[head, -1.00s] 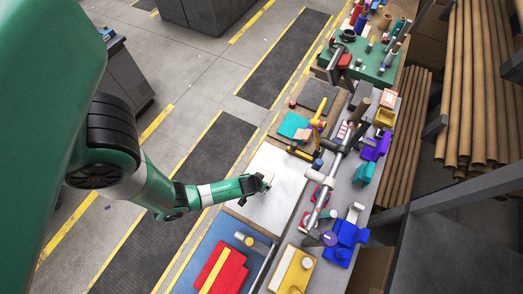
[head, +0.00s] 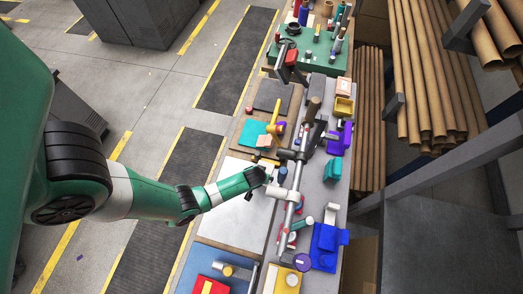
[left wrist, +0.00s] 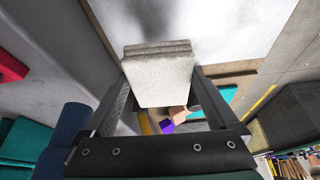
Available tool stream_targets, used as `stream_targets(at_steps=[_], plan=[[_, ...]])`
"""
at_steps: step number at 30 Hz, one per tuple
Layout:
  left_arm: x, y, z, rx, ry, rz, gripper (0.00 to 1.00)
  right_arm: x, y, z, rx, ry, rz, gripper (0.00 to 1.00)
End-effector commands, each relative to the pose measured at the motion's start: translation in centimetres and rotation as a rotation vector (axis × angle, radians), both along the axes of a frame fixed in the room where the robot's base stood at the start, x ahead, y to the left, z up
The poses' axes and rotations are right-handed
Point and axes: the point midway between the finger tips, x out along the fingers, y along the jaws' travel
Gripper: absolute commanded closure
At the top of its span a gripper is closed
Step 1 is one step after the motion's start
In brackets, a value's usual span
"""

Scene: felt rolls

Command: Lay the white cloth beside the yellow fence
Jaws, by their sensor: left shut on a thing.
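My left gripper (head: 266,180) is shut on the white cloth (head: 282,193), which is folded in a thick stack. The cloth also shows between the fingers in the left wrist view (left wrist: 160,75). The gripper holds it at the right edge of a pale sheet, close to a long grey rail. The yellow piece (head: 275,129) that looks like the fence stands farther up the bench, beside a teal cloth. It is partly hidden behind the gripper in the left wrist view. My right gripper is not in view.
The pale sheet (head: 233,217) is bare. The grey rail (head: 297,180) runs along the bench. A teal cloth (head: 251,133) lies above the sheet, a blue object (head: 325,245) lies right of the rail, and a yellow bin (head: 344,106) stands farther back.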

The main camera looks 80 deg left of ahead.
Motion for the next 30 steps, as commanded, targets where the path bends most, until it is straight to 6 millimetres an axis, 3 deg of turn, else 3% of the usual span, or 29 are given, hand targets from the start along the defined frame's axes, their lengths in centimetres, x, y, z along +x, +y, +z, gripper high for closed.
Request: stream_targets(at_steps=[12,30], plan=[[0.0,0.0,-5.1,0.000,-0.001,0.000,0.85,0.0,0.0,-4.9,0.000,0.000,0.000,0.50],[0.0,0.0,-5.6,0.001,-0.001,0.000,0.85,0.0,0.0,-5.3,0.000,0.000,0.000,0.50]])
